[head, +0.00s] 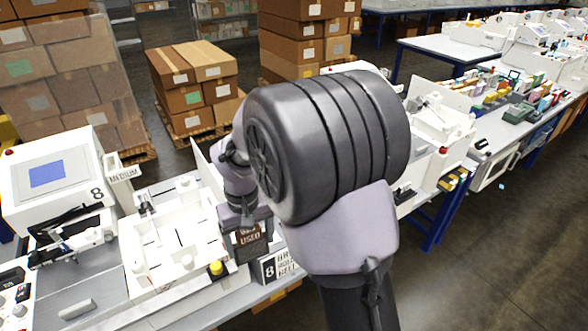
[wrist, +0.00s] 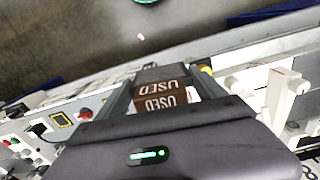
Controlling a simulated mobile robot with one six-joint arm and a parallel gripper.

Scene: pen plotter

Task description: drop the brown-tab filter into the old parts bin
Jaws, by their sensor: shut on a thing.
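My gripper (head: 248,232) is shut on the brown-tab filter (head: 254,250), a dark brown block with white "USED" lettering. The filter also shows in the wrist view (wrist: 160,98) between my two fingers, with the lettering on two of its faces. My gripper is above the front edge of the white bench, right of the white plotter bed (head: 165,245). A green-rimmed round thing (wrist: 146,2) is cut off at the top of the wrist view, over the floor. I cannot tell whether it is the old parts bin. My arm hides much of the head view's middle.
A white machine with a blue screen (head: 50,175) stands at left. Cartons (head: 195,80) are stacked behind. The floor (head: 480,270) at right is largely clear.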

